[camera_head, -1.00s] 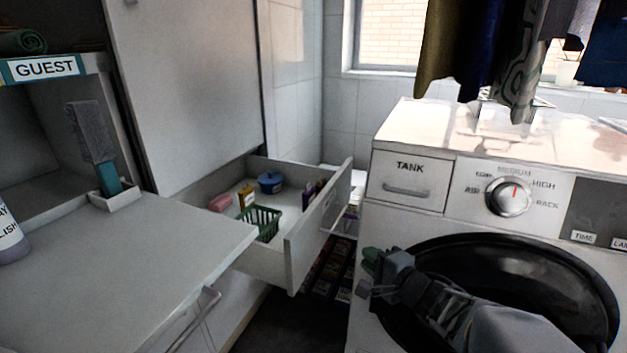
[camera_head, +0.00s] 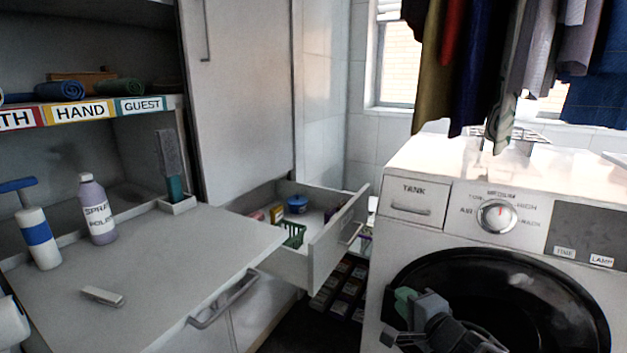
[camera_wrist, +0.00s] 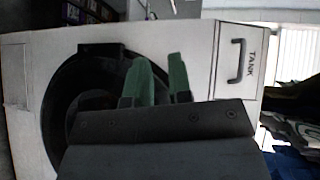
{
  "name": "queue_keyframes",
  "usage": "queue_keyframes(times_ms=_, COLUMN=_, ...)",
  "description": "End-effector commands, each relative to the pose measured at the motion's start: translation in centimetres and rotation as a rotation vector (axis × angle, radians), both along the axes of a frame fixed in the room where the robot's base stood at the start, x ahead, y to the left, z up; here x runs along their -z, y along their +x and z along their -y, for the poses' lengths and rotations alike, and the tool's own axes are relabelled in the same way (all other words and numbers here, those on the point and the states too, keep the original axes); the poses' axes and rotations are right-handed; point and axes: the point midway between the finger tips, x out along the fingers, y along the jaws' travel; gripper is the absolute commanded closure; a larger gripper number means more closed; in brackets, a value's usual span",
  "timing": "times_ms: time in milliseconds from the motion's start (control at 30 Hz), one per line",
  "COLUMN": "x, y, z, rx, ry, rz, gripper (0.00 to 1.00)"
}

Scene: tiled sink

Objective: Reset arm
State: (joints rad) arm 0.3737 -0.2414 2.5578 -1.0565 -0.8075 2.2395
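My gripper (camera_head: 397,309) is in front of the washing machine's round dark door (camera_head: 495,300), at the lower part of the body camera view, with the forearm leading to the bottom edge. In the wrist view my gripper (camera_wrist: 160,58) shows two green fingers apart, with nothing between them, so it is open and empty. The machine's white front and the TANK drawer (camera_wrist: 232,70) show behind and beside the fingers. Whether the fingers touch the machine cannot be told.
An open drawer (camera_head: 322,255) holds a green basket (camera_head: 291,234) and a blue pot (camera_head: 297,204). A counter (camera_head: 150,265) with bottles stands left, its door handle (camera_head: 222,298) jutting out. Clothes (camera_head: 470,60) hang above the machine. A narrow dark floor gap lies between.

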Motion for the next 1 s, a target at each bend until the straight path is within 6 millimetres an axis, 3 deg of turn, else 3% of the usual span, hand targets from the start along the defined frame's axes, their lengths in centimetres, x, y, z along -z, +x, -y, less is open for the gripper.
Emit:
queue_keyframes(times_ms=367, x=-7.1, y=0.4, z=2.3, rx=0.144, ry=-0.388, rz=-0.028, gripper=0.80)
queue_keyframes(times_ms=567, x=-13.0, y=-1.0, z=3.6, rx=0.178, ry=-0.721, rz=-0.174, gripper=0.80)
queue_keyframes(times_ms=800, x=-19.7, y=-6.0, z=2.3, rx=-0.101, ry=-1.103, rz=-0.485, gripper=0.80)
queue_keyframes(times_ms=1000, x=-23.1, y=-10.4, z=-0.7, rx=-0.480, ry=-1.224, rz=-0.602, gripper=0.80)
